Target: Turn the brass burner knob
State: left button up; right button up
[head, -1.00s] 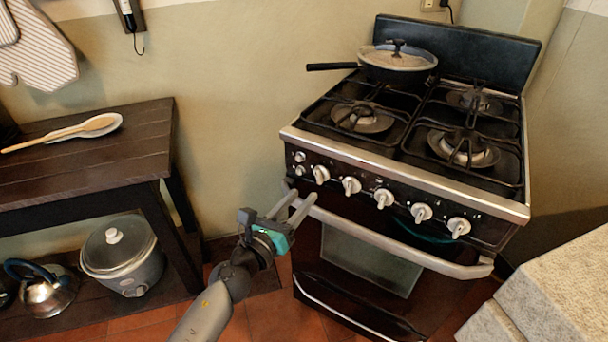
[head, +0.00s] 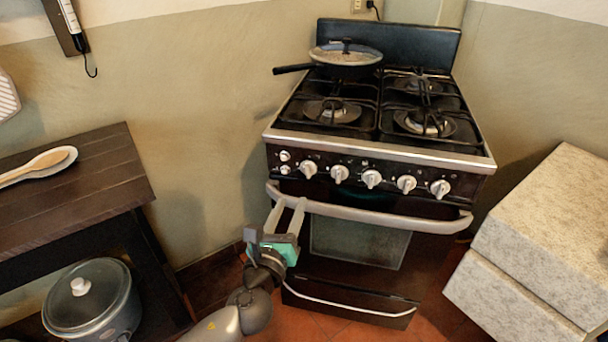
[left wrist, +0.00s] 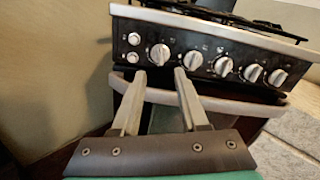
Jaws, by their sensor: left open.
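The stove's front panel (head: 325,176) carries a row of several pale grey-white burner knobs. None looks clearly brass in colour. The leftmost large knob (head: 308,168) sits beside two small round controls (head: 285,162). My left gripper (head: 287,203) is open and empty, in front of the left part of the oven handle and below the leftmost knob. In the left wrist view, the leftmost large knob (left wrist: 160,54) appears just above the gap between the two fingertips (left wrist: 160,73), apart from them. My right gripper is not in view.
The oven handle (head: 375,218) juts out below the knobs, close to my left fingers. A lidded pan (head: 346,58) stands on the back left burner. A dark wooden table (head: 85,185) stands left, with a lidded pot (head: 95,300) beneath. Stone-like blocks (head: 545,235) stand right.

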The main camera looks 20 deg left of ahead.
aim_at(305, 169)
pick_arm(q)
jog(key=w, duration=0.3)
jog(key=w+b, duration=0.1)
jog(key=w, duration=0.5)
jog(key=shift+w+a+b, duration=0.15)
jog(key=shift+a+b, duration=0.1)
jog(key=shift+b, duration=0.1)
jog(key=shift+w+b, duration=0.3)
jog(key=shift+w, duration=0.8)
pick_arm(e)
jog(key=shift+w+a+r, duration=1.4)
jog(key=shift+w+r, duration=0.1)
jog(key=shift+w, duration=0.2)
pick_arm(q)
jog(key=shift+c, duration=0.4)
grip_shut()
